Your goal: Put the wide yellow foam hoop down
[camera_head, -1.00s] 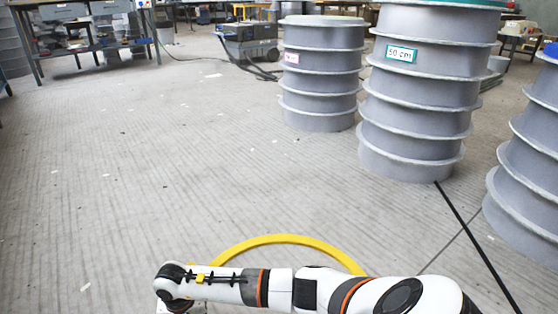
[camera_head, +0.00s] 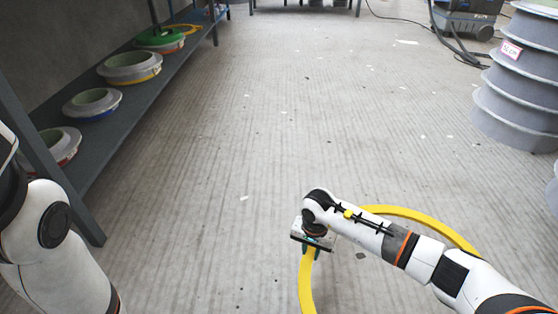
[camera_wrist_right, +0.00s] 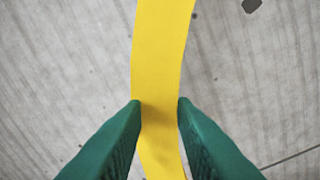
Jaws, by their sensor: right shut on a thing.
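The wide yellow foam hoop (camera_head: 414,214) is at the lower right of the head view, partly hidden behind my right arm. My right gripper (camera_head: 312,250) is shut on the hoop's left side. In the right wrist view the yellow band (camera_wrist_right: 160,50) runs between the two green fingers of my right gripper (camera_wrist_right: 159,104), with bare floor beyond it. I cannot tell how high the hoop is above the floor. My left arm shows at the left edge of the head view, but its gripper is out of the picture.
A dark shelf (camera_head: 118,118) at the left holds several grey moulds with coloured rims, such as one grey mould (camera_head: 130,66), and a green-topped piece. A stack of grey ringed moulds (camera_head: 520,85) stands at the right. A grey machine (camera_head: 466,20) is at the back right. The middle floor is clear.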

